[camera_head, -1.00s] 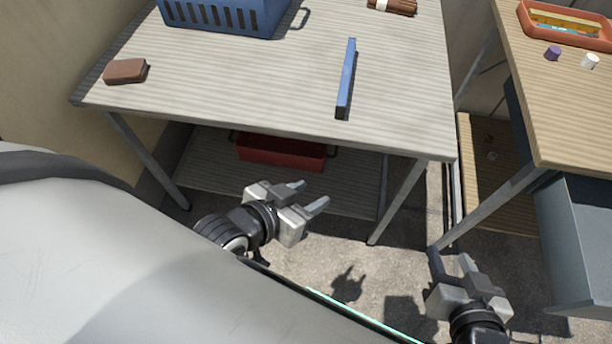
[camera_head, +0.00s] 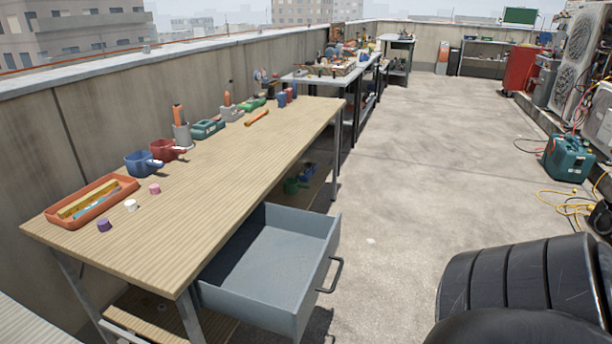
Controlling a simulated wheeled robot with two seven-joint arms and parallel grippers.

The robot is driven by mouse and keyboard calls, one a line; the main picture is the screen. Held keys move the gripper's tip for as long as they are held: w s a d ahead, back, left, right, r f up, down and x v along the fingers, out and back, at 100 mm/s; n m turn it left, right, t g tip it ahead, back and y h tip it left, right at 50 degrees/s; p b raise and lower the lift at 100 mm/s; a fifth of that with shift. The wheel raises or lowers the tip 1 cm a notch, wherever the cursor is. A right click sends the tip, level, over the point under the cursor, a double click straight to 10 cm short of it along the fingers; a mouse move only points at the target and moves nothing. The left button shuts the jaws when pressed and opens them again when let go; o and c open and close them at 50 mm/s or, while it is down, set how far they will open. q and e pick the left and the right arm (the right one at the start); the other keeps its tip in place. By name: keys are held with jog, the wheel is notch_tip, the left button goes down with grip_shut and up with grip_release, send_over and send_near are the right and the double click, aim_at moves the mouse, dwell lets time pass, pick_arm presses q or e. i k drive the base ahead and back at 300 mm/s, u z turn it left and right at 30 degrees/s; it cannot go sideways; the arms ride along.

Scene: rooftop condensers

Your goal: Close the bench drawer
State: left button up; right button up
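The bench drawer (camera_head: 262,262) is a blue-grey open-topped box under the wooden workbench (camera_head: 225,165). It is pulled well out to the right of the bench's front edge, and the inside that shows is empty. Its dark bar handle (camera_head: 333,275) is on the front panel, facing right. Neither gripper shows in the head view now. A large black rounded part of my own arm fills the lower right corner, and nothing of mine touches the drawer.
An orange tray (camera_head: 92,202), small caps, a blue pot (camera_head: 143,163) and a red pot (camera_head: 168,149) stand on the bench. A teal case (camera_head: 568,158) and yellow cable (camera_head: 562,204) lie at right. The floor (camera_head: 400,160) beyond the drawer is clear.

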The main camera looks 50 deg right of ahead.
aim_at(270, 273)
jog(key=z, duration=1.75)
